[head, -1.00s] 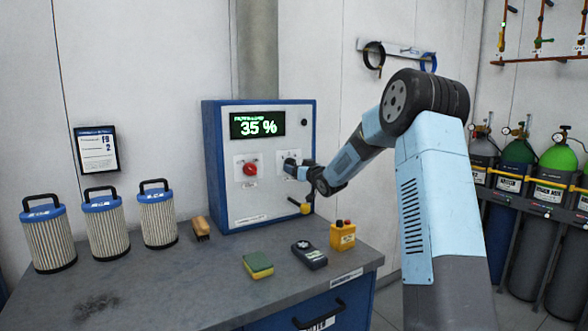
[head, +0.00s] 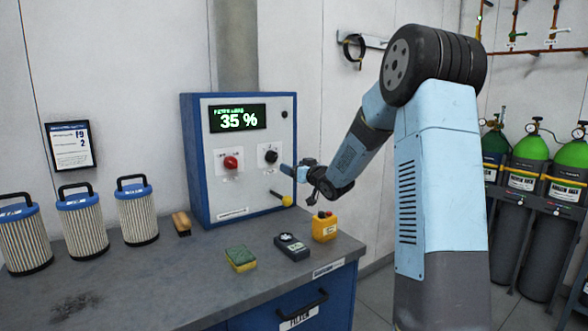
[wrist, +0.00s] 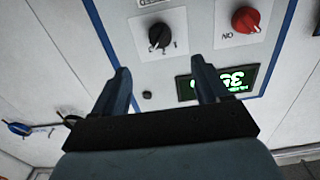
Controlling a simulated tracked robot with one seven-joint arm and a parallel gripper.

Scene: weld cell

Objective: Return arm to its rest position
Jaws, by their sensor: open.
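My gripper (head: 292,171) is at the right side of the blue-and-white control cabinet (head: 205,190) in the head view. In the wrist view my gripper (wrist: 161,70) has its two fingers wide apart with nothing between them. The cabinet's black knob (head: 270,156) is clear of the fingers; it also shows in the wrist view (wrist: 160,37). A red knob (head: 231,162) sits left of the black one, under a green display (head: 238,118) reading 35 %. My arm reaches in from the right, bent at the elbow.
On the grey bench (head: 170,280) stand several filter cartridges (head: 138,213), a brush (head: 181,223), a sponge (head: 240,258), a dark handheld meter (head: 292,247) and a yellow button box (head: 325,227). A yellow-knobbed lever (head: 285,201) projects from the cabinet. Gas cylinders (head: 525,175) stand right.

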